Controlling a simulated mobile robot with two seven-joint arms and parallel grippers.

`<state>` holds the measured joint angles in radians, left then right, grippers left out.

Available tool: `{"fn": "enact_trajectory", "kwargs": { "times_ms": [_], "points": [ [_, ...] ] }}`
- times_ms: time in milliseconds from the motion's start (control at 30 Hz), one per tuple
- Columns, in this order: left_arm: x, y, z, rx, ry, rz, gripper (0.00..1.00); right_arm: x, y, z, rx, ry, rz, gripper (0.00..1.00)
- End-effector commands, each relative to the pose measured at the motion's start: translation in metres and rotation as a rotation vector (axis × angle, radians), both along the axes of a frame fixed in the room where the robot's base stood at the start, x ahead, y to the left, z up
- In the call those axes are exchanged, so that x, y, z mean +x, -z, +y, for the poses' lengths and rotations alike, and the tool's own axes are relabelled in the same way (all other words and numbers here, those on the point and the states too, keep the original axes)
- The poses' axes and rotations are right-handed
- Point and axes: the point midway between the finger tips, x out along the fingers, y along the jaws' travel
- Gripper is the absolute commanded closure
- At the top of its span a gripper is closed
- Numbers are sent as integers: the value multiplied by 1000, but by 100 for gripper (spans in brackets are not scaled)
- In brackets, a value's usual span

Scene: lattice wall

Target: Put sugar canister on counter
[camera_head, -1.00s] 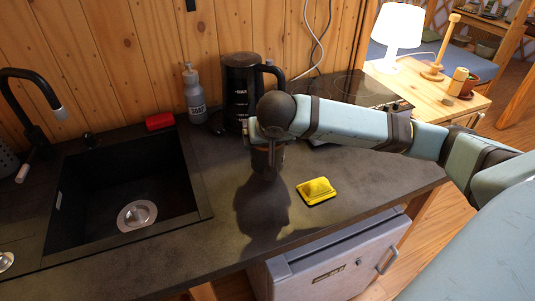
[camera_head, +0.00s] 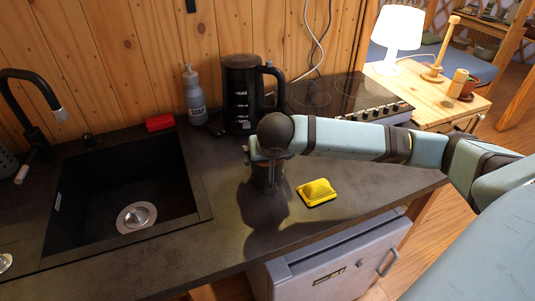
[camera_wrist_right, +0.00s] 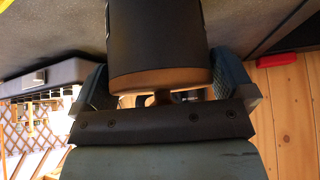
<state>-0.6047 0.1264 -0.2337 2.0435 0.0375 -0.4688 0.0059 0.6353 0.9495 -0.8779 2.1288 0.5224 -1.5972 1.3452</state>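The sugar canister (camera_head: 265,178) is a dark cylinder with a wooden lid, under my right gripper in the head view. It also shows in the right wrist view (camera_wrist_right: 158,42), with its lid and small knob toward the gripper. My right gripper (camera_head: 268,156) has one finger on each side of the canister and is shut on it. The canister looks upright, at or just above the dark counter (camera_head: 225,170); I cannot tell whether its base touches. My left gripper is not in view.
A yellow sponge (camera_head: 317,192) lies just right of the canister. The black sink (camera_head: 75,205) is to the left. A kettle (camera_head: 238,95), a grey bottle (camera_head: 194,97) and a red item (camera_head: 160,122) stand behind. The counter's front edge is close; the counter between sink and canister is clear.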

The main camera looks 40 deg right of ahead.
Motion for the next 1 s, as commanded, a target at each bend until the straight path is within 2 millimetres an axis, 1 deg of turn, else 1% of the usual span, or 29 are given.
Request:
{"fn": "enact_trajectory", "kwargs": {
  "times_ms": [67, 167, 267, 500, 633, 800, 1000],
  "points": [
    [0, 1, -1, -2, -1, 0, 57, 0, -2, 0, 0, 0, -1, 0],
    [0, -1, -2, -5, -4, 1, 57, -4, -11, 2, 0, -1, -1, 0],
    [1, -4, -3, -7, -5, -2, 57, -13, -27, 7, 2, -2, -2, 0],
    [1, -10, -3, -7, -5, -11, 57, -39, -72, 19, 3, -2, -2, 0],
    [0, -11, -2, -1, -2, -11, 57, -49, -90, 24, 1, -2, -3, 0],
    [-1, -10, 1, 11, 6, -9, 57, -57, -102, 27, 1, -1, 0, 0],
    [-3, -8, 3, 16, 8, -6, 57, -59, -104, 27, 0, 1, 0, 0]
  ]
}}
